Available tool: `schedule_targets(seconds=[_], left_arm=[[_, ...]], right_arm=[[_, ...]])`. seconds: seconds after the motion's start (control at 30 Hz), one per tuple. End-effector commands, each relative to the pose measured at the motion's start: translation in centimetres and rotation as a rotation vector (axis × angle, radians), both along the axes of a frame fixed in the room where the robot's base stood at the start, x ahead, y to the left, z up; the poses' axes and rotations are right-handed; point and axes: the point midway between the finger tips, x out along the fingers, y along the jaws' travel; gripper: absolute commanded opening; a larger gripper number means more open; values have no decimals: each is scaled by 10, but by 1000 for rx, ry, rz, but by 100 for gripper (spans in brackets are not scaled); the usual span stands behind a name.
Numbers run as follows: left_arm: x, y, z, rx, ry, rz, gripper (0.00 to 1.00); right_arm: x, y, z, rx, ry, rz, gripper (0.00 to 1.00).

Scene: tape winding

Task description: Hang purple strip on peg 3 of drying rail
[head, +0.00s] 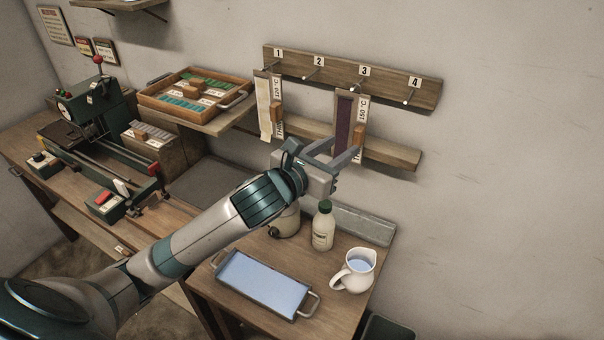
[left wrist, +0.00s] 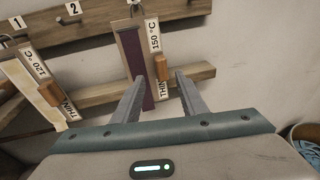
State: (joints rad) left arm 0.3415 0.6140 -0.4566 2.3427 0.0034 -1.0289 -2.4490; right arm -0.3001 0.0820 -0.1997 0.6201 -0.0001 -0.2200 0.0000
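The purple strip (head: 343,119) hangs on a tall board marked 150 °C, below peg 3 (head: 360,86) of the drying rail (head: 388,89). The strip also shows in the left wrist view (left wrist: 132,58), nearly upright against the wall. A wooden handle (head: 359,132) sticks out from its board. My left gripper (head: 341,147) is in front of the board's lower part. Its fingers are apart; in the left wrist view the handle (left wrist: 161,64) appears just beyond the gap between the fingertips (left wrist: 160,80), not gripped. My right gripper is not in view.
A cream strip (head: 264,110) on a 120 °C board hangs at peg 1; pegs 2 and 4 are empty. Below stand a bottle (head: 323,227), a jug (head: 354,270) and a blue-filled tray (head: 258,281). A sample tray (head: 176,106) and a machine (head: 85,100) are at left.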

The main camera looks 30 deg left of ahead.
Motion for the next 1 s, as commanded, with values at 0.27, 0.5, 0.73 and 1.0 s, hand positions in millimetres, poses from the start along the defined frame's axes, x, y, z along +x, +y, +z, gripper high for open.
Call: schedule_targets(seconds=[0.27, 0.5, 0.73, 1.0], left_arm=[[-46, 10, 7, 1, 2, -1, 39], [-66, 14, 14, 1, 4, 0, 39], [-83, 18, 16, -2, 4, 2, 39], [-104, 22, 18, -1, 4, 0, 39]], right_arm=[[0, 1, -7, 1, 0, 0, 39], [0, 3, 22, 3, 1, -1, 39], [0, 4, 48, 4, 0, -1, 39], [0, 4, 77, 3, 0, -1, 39]])
